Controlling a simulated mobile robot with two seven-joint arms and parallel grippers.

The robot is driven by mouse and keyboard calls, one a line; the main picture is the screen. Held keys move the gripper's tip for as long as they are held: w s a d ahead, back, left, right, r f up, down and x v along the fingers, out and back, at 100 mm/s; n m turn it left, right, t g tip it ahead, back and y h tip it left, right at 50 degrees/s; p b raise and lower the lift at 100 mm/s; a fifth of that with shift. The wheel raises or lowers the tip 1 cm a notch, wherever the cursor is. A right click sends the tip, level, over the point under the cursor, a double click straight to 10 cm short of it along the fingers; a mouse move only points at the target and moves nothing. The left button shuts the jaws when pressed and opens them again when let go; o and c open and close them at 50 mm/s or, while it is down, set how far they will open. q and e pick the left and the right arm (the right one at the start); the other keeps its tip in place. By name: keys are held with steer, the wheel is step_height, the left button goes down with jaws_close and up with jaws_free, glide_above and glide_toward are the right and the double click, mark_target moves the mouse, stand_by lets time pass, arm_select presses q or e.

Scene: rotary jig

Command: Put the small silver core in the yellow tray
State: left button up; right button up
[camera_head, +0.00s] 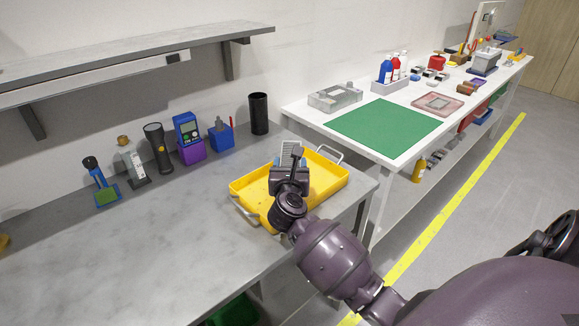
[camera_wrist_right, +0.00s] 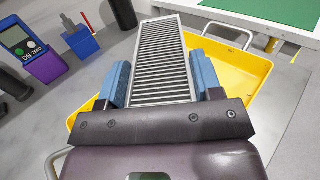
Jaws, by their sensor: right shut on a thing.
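The small silver core (camera_wrist_right: 166,62) is a flat block with dark ribs and a pale frame. My right gripper (camera_wrist_right: 162,82) is shut on it, with a blue finger pad on each side. In the head view the core (camera_head: 291,148) shows partly beyond my right gripper (camera_head: 290,164). The yellow tray (camera_head: 248,187) has metal handles and sits at the right end of the grey bench. The core is over the tray's area; I cannot tell whether it touches the tray floor. My arm hides part of the tray. My left gripper is not in view.
A black cup (camera_head: 259,113), a blue bin (camera_head: 221,137), a purple bin (camera_head: 191,151) and a flashlight (camera_head: 158,148) stand along the back. A white table with a green mat (camera_head: 385,128) is to the right. The bench's left front is clear.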

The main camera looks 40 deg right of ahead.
steer(key=shift+r, duration=0.1)
steer(key=o, duration=1.4)
steer(key=shift+o, duration=0.2)
steer(key=v, duration=1.2)
